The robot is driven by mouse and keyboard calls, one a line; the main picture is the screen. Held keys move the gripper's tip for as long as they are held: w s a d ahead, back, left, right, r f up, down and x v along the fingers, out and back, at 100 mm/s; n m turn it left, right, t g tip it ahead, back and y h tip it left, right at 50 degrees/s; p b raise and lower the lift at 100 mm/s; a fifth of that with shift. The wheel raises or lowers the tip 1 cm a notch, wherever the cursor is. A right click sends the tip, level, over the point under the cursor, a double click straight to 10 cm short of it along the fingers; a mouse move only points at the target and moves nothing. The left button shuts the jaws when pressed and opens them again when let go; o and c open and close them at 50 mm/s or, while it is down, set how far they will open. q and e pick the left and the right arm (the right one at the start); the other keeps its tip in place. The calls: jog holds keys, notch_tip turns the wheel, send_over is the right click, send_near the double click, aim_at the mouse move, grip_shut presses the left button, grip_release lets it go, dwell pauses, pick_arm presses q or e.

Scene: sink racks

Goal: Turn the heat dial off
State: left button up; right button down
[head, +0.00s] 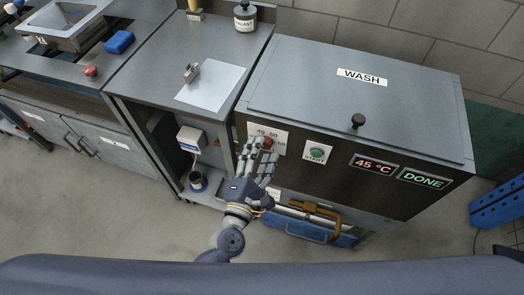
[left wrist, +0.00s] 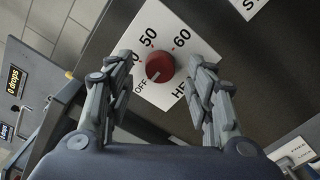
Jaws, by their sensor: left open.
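The heat dial (head: 267,142) is a small red knob on a white label plate on the dark front of the wash unit. In the left wrist view the dial (left wrist: 160,66) is round, with 50, 60, OFF and part of HEAT printed around it. My left gripper (head: 261,157) is open in front of the dial. In the left wrist view its two fingers stand on either side of the knob, with visible gaps. My right gripper is not in view.
A green START button (head: 317,153) sits right of the dial, then displays reading 45 °C (head: 376,164) and DONE (head: 423,180). The unit's grey lid (head: 350,100) has a black knob. A blue box (head: 300,230) lies below. A steel bench (head: 160,55) stands left.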

pick_arm(q)
jog(key=v, duration=1.1)
jog(key=shift+s, duration=0.15)
jog(key=s+a+f+m+g+y, duration=0.1)
jog(key=s+a+f+m+g, duration=0.3)
jog(key=f, duration=0.6)
jog(key=w+a+f+m+g, duration=0.1)
jog(key=f+m, duration=0.5)
jog(key=f, duration=0.4)
jog(key=s+a+f+m+g+y, duration=0.1)
jog(key=s+a+f+m+g, duration=0.2)
jog(key=f, duration=0.7)
jog(key=s+a+f+m+g+y, duration=0.1)
jog(key=s+a+f+m+g, duration=0.1)
jog(key=s, duration=0.5)
jog(key=s+a+f+m+g+y, duration=0.1)
jog(key=s+a+f+m+g, duration=0.2)
jog(key=s+a+f+m, duration=0.2)
jog(key=s+a+f+m+g+y+p, duration=0.1)
jog(key=s+a+f+m+g, duration=0.2)
jog(key=s+f, duration=0.6)
jog(key=shift+a+f+m+y, duration=0.3)
jog(key=shift+a+f+m, duration=0.1)
jog(key=shift+a, duration=0.45)
